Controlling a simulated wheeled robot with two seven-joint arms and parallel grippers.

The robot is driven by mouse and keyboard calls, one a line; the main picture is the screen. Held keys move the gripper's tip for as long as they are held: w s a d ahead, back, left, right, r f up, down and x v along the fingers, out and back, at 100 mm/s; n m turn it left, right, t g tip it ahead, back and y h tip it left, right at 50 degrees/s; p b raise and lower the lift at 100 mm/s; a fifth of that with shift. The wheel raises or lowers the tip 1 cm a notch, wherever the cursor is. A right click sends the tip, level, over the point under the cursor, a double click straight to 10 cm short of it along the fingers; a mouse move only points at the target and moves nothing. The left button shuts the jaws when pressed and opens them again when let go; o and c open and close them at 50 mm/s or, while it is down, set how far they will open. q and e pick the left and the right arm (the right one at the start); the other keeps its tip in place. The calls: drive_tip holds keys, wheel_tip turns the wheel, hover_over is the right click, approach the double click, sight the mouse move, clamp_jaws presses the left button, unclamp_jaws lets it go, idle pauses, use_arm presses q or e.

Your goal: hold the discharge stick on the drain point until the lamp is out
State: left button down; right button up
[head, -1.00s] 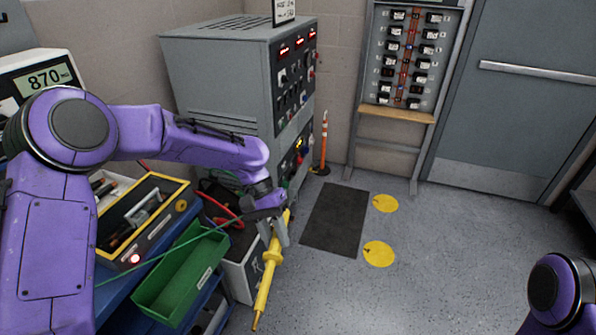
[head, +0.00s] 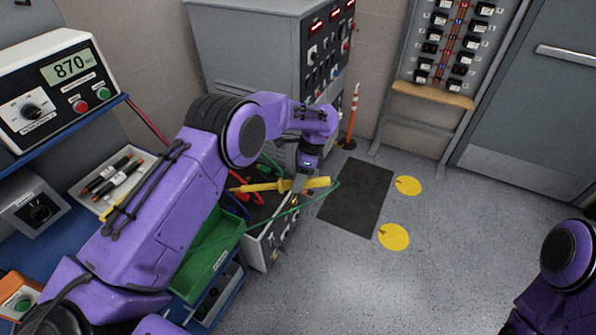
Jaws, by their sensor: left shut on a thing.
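My left gripper (head: 304,182) is shut on the yellow discharge stick (head: 262,187) near its thick right-hand end. The stick lies nearly level in the picture, with its thin end pointing left above an open-topped grey box (head: 261,249) on the floor. A thin green lead runs by the stick. I cannot tell whether the thin end touches anything. I cannot pick out the drain point, and no lit lamp that I can tie to it shows; my left arm hides part of the bench. My right arm shows at the lower right, but its gripper is out of view.
A grey cabinet (head: 253,48) with red displays stands behind. A meter (head: 50,90) reads 870 at the left. A green bin (head: 205,262) and a white tray (head: 95,204) are beside my left arm. Floor with a dark mat (head: 356,197) and yellow discs (head: 393,237) is clear.

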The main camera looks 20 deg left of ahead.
sight(280, 179)
use_arm(q)
drive_tip(key=a, duration=0.1)
drive_tip(key=s+a, duration=0.1)
drive_tip(key=a, duration=0.1)
drive_tip(key=s+a+b, duration=0.1)
drive_tip(key=a, duration=0.1)
drive_tip(key=shift+f, duration=0.4)
drive_tip(key=shift+s+a, duration=0.35)
drive_tip(key=shift+a, duration=0.3)
drive_tip(key=shift+s+a, duration=0.25)
drive_tip(key=shift+a, duration=0.35)
idle(0.4)
idle(1.2)
drive_tip(key=shift+w+d+r+p, duration=0.15)
drive_tip(key=shift+w+d, duration=0.35)
drive_tip(key=shift+d, duration=0.6)
drive_tip(key=shift+w+d+r+p, duration=0.1)
drive_tip(key=shift+w+d+p, duration=0.3)
drive_tip(key=shift+d, duration=0.65)
drive_tip(key=shift+w+d+r+p, duration=0.1)
drive_tip(key=shift+w+d, duration=0.45)
drive_tip(key=shift+d, duration=0.55)
